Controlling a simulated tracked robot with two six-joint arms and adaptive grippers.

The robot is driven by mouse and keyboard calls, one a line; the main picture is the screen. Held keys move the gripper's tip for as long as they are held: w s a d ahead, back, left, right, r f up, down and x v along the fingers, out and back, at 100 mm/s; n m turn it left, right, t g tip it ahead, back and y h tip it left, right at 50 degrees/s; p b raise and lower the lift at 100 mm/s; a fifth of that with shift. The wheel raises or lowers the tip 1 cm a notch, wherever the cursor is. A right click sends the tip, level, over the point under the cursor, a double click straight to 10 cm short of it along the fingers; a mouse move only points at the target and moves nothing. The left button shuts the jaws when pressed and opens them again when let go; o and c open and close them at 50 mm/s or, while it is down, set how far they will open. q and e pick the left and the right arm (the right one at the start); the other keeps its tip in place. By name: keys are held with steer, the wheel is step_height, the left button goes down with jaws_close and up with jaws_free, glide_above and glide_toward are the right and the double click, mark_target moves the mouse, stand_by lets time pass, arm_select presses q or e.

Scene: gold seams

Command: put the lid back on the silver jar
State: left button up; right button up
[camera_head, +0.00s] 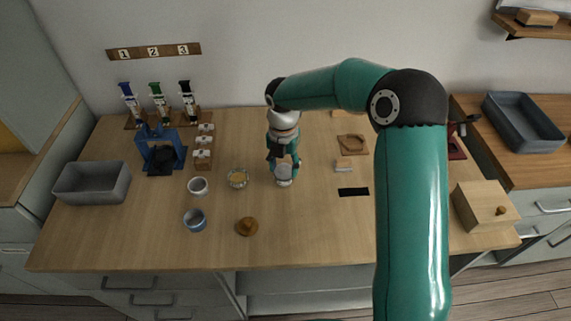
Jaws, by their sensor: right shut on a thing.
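A silver-grey jar (284,174) is between the fingertips of my right gripper (283,163) near the middle of the table. My right gripper comes down from above and is shut on this jar; its fingers and wrist hide part of it. I cannot tell whether the jar touches the table. A round brown lid (246,227) with a small knob lies on the table near the front edge, to the left of and nearer than the jar. My left gripper is not in view.
A grey bin (93,184) is at the far left. A wooden box (484,207) is at the right. My right arm covers the table's right part.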

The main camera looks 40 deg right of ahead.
steer(key=o, duration=1.2)
steer(key=shift+w, duration=0.1)
steer(key=shift+r, duration=0.15)
steer(key=shift+r+p, duration=3.05)
steer(key=shift+r, duration=0.35)
jaws_close()
